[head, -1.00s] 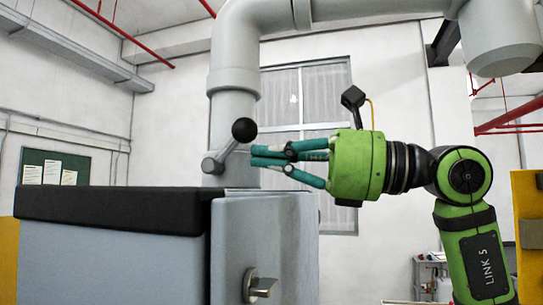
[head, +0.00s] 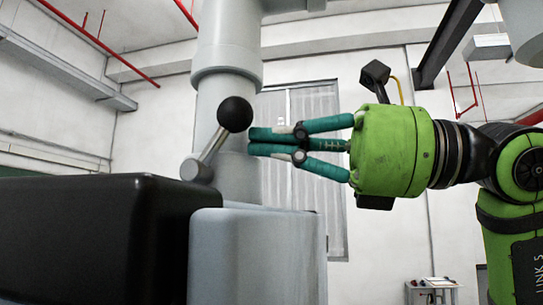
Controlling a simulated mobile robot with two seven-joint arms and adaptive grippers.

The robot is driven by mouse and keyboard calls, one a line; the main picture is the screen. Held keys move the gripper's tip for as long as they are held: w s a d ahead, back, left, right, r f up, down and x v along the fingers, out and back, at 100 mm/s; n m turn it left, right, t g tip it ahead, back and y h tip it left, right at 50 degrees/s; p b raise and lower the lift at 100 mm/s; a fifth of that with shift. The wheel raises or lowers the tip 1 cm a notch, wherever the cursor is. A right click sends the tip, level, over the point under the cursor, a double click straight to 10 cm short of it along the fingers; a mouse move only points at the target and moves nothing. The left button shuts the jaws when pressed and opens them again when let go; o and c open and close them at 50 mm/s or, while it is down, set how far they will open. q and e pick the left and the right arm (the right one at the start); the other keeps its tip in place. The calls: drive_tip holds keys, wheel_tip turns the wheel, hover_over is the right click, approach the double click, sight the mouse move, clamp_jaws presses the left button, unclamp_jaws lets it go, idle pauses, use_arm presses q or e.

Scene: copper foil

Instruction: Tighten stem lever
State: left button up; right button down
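The stem lever (head: 213,145) is a short grey rod with a black ball knob (head: 235,114) at its upper right end. Its lower end joins a grey hub (head: 196,170) in front of the thick grey vertical pipe. The lever leans up to the right. My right gripper (head: 251,141) comes in from the right, level, with its teal fingers together at the tips and nothing seen between them. The fingertips are just right of the rod, slightly below the knob; a small gap shows in the picture, but depth is unclear. My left gripper is not in view.
A cabinet with a black top (head: 95,225) fills the lower left, and a rounded grey housing (head: 258,255) stands beside it below the fingers. The grey pipe (head: 228,70) rises behind the lever. A small table (head: 432,283) is far back at right.

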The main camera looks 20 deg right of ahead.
drive_tip(key=shift+s+a+r, duration=0.15)
drive_tip(key=shift+s, duration=0.35)
drive_tip(key=shift+s+a+r, duration=0.1)
drive_tip(key=shift+s+a, duration=0.05)
drive_tip(key=shift+s, duration=0.35)
drive_tip(key=shift+s+a, duration=0.1)
drive_tip(key=shift+a, duration=0.05)
drive_tip(key=shift+w+d+f, duration=0.15)
drive_tip(key=shift+w+d, duration=0.05)
drive_tip(key=shift+d, duration=0.2)
drive_tip(key=v, duration=1.1)
drive_tip(key=shift+s, duration=0.35)
drive_tip(key=shift+d, duration=0.1)
